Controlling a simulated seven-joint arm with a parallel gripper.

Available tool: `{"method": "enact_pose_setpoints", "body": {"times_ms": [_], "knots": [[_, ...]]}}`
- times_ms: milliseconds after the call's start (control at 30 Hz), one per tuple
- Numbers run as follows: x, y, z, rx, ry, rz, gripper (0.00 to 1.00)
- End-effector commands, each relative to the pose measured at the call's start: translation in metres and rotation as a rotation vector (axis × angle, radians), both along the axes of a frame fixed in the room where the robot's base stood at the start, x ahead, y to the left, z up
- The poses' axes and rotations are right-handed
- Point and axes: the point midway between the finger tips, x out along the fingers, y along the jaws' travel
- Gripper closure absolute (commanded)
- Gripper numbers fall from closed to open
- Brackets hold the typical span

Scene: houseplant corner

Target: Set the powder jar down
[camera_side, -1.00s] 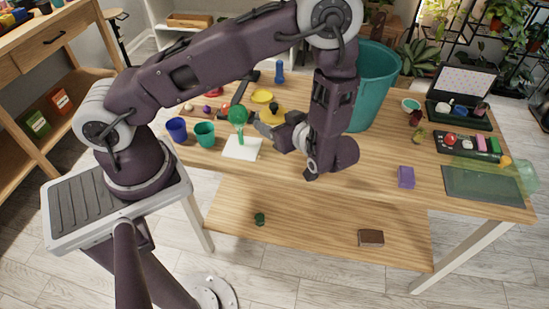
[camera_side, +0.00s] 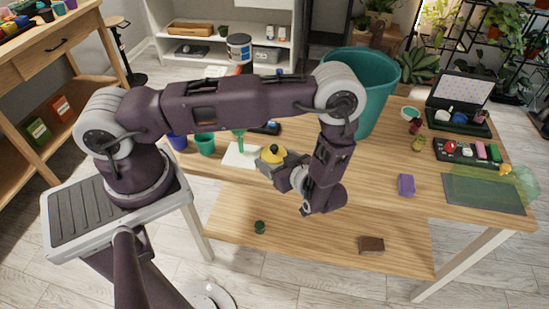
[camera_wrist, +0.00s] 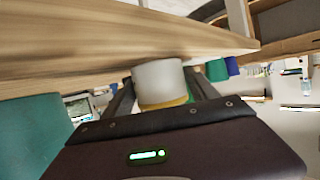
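The powder jar, a pale grey cylinder with a yellow top, is at my gripper in the side view (camera_side: 272,155). My gripper (camera_side: 277,166) is shut on it, with its fingers on the jar's two sides. In the wrist view the jar (camera_wrist: 158,80) sits between the dark fingers (camera_wrist: 160,92). That view is turned over, with the wooden table (camera_wrist: 90,55) at the top and the jar's yellow part away from it. The jar looks upright, close to the tabletop by the white sheet (camera_side: 236,157). I cannot tell whether its base touches the table.
Left of the jar are a green funnel-like item (camera_side: 239,140), a teal cup (camera_side: 205,143) and a blue cup (camera_side: 177,140). A large teal bin (camera_side: 378,85) stands behind my arm. A purple block (camera_side: 406,185) lies to the right, with bare tabletop (camera_side: 375,170) between.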

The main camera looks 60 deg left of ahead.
Motion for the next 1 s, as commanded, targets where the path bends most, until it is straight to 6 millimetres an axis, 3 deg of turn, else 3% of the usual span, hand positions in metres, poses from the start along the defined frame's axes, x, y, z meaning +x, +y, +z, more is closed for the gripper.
{"method": "enact_pose_setpoints", "body": {"times_ms": [400,800,933,1000], "knots": [[0.0,-0.002,0.004,-0.001,-0.001,-0.001,0.18],[0.001,-0.093,0.041,-0.003,-0.002,-0.002,0.18],[0.001,-0.108,0.048,-0.002,-0.002,-0.001,0.18],[0.012,-0.113,0.053,-0.039,-0.026,-0.018,0.18]]}}
